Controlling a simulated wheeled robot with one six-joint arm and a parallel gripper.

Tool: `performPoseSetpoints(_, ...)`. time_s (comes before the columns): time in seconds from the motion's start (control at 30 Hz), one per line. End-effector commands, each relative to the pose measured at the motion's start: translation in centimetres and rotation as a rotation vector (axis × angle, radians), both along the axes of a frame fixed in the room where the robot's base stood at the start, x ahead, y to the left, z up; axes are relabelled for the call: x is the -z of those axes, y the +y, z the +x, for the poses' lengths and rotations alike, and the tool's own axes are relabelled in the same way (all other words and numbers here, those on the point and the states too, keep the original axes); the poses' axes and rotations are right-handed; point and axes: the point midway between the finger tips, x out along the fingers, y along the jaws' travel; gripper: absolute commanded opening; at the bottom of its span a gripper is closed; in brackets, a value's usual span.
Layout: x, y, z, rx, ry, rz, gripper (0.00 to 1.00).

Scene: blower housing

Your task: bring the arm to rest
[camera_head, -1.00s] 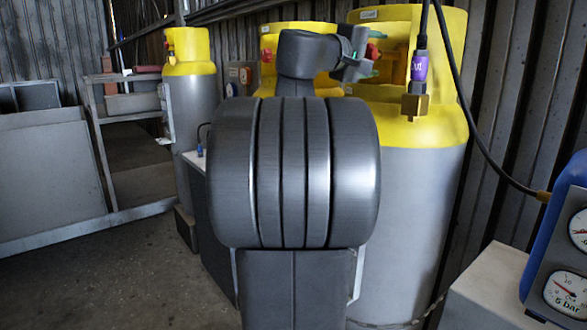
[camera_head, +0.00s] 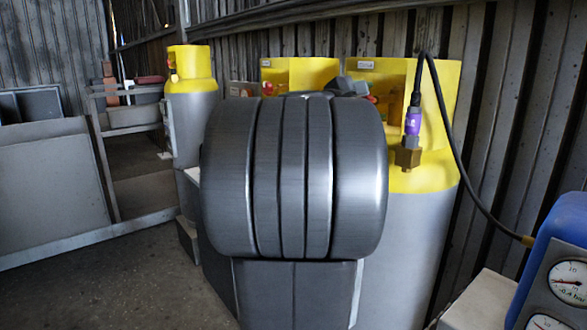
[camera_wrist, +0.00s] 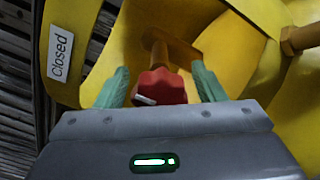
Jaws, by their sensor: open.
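In the wrist view, the two green fingers of my gripper (camera_wrist: 160,84) are open, one on each side of a red valve knob (camera_wrist: 163,88). The knob has a pale pointer mark and sits on a brass stem inside a yellow cylinder collar (camera_wrist: 230,60). I cannot tell whether the fingers touch the knob. A white label reading "Closed" (camera_wrist: 60,52) is on the collar at the left. In the head view, my own arm fills the middle and hides most of the gripper and the knob.
A grey cylinder with a yellow top (camera_head: 425,215) stands right of my arm, with a purple-banded hose fitting (camera_head: 412,125). Its black hose runs to a blue gauge unit (camera_head: 560,235). Another cylinder (camera_head: 190,110) and a shelf (camera_head: 130,117) stand left. Floor is open at lower left.

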Motion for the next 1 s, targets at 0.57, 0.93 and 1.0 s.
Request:
performPoseSetpoints(0.57,-0.37,-0.08,-0.04,0.0,0.275,-0.212,0.63)
performPoseSetpoints(0.93,-0.02,-0.07,-0.08,0.0,0.379,-0.294,0.63)
performPoseSetpoints(1.0,0.03,-0.06,-0.07,0.001,0.384,-0.299,0.63)
